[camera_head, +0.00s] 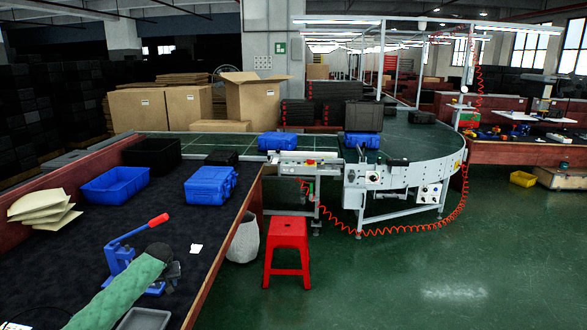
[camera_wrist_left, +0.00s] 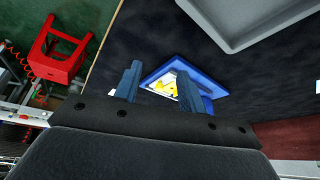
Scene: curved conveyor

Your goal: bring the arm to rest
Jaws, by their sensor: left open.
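My left arm, in a green sleeve, reaches in from the bottom left of the head view. Its dark gripper (camera_head: 174,269) is over the dark worktable, at the blue hand press with a red lever (camera_head: 120,258), and covers part of the press. In the left wrist view the gripper (camera_wrist_left: 157,77) is open, its two fingers apart. Behind the fingers is a blue base (camera_wrist_left: 205,83) with a yellow and white piece (camera_wrist_left: 170,86) on it. Nothing is seen held; whether the fingers touch the base I cannot tell. My right gripper is not in view.
A grey tray (camera_head: 145,318) lies close to the arm, at the table's front. A blue bin (camera_head: 115,184), a blue case (camera_head: 210,186) and paper envelopes (camera_head: 42,208) are farther back. A red stool (camera_head: 287,232) stands beside the table, before the curved conveyor (camera_head: 405,165).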

